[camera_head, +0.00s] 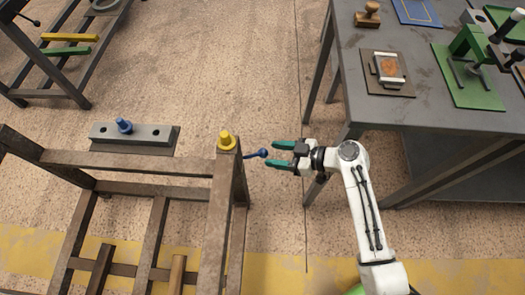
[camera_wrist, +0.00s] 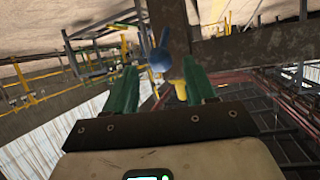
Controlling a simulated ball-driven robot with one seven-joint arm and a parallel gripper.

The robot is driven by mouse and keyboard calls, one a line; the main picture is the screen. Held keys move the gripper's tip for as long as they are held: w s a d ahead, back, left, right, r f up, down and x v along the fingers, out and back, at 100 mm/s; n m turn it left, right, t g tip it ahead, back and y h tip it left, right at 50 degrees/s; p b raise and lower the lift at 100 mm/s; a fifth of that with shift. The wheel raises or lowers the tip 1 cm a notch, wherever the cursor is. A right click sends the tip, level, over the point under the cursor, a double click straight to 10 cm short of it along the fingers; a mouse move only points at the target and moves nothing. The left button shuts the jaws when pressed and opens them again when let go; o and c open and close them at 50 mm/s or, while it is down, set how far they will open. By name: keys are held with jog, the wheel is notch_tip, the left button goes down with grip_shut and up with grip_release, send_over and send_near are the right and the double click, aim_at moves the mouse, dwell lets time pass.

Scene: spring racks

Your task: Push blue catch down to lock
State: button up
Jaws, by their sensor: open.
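The blue catch (camera_head: 255,154) sticks out from the right side of the rack's corner post, with a round ball at its end. In the wrist view the blue catch (camera_wrist: 160,56) shows just beyond and between my fingertips. My gripper (camera_head: 272,154) is open, with its green fingers on either side of the line to the ball. In the wrist view my gripper (camera_wrist: 160,72) has a clear gap between its fingers. I cannot tell whether either finger touches the catch.
A yellow knob (camera_head: 226,140) stands on top of the post beside the catch. A grey table (camera_head: 430,112) with tools stands at right. Open floor (camera_head: 225,60) lies between.

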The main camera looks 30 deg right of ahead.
aim_at(263, 152)
jog(key=shift+x, duration=2.6)
jog(key=shift+c, duration=0.4)
grip_shut()
